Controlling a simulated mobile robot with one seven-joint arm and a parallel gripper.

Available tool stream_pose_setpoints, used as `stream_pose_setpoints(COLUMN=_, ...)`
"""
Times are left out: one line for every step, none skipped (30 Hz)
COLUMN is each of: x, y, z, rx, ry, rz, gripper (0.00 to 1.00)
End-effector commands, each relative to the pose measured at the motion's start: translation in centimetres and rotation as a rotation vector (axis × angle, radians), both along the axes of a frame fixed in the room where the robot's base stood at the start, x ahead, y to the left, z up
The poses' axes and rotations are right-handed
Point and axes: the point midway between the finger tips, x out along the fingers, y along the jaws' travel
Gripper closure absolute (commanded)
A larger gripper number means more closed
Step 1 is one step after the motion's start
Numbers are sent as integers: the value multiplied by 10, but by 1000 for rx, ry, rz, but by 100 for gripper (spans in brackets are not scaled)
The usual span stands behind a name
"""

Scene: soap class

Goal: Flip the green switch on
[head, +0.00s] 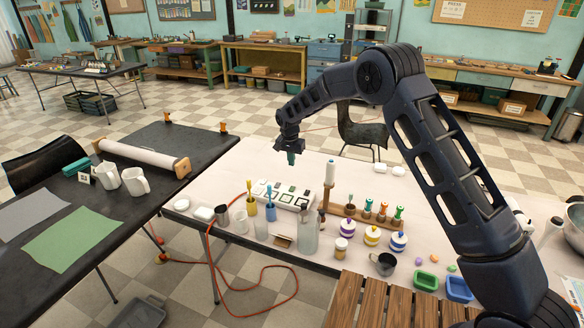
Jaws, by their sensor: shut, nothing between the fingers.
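A white switch box (307,200) lies on the white table, with several square switches on its top in two or more tones. Some look dark, some pale, and at least one looks greenish. They are too small to tell which is green or whether it is on. My gripper (291,159) is shut and points down. In the picture it appears above the box, apart from it. Nothing shows in its fingers.
Cups with brushes (251,206) and clear bottles (308,226) stand along the box's front. A wooden rack (360,217) with a white roll and several coloured tools is at its right. An orange cable (235,281) hangs in front.

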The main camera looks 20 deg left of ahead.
Motion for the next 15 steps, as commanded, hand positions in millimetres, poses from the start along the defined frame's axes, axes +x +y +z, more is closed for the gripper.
stream_pose_setpoints(x=1, y=-1, z=-9, rx=-2, ry=2, rz=0, gripper=100)
stream_pose_setpoints(x=1, y=-1, z=-14, rx=-3, ry=2, rz=0, gripper=100)
stream_pose_setpoints(x=2, y=-1, z=-21, rx=-3, ry=3, rz=0, gripper=100)
stream_pose_setpoints(x=3, y=-1, z=-27, rx=-3, ry=2, rz=0, gripper=100)
stream_pose_setpoints(x=3, y=-1, z=-32, rx=-2, ry=2, rz=0, gripper=100)
stream_pose_setpoints(x=4, y=-1, z=-38, rx=-3, ry=2, rz=0, gripper=100)
stream_pose_setpoints(x=5, y=-1, z=-44, rx=-3, ry=2, rz=0, gripper=100)
stream_pose_setpoints(x=6, y=-1, z=-49, rx=-3, ry=2, rz=0, gripper=100)
stream_pose_setpoints(x=7, y=-1, z=-56, rx=-2, ry=2, rz=0, gripper=100)
stream_pose_setpoints(x=7, y=-1, z=-61, rx=-2, ry=2, rz=0, gripper=100)
stream_pose_setpoints(x=8, y=-1, z=-66, rx=-3, ry=2, rz=0, gripper=100)
stream_pose_setpoints(x=9, y=-1, z=-74, rx=-3, ry=2, rz=0, gripper=100)
stream_pose_setpoints(x=9, y=-1, z=-79, rx=-3, ry=2, rz=0, gripper=100)
stream_pose_setpoints(x=10, y=-1, z=-83, rx=-2, ry=2, rz=0, gripper=100)
stream_pose_setpoints(x=11, y=-1, z=-89, rx=-2, ry=1, rz=0, gripper=100)
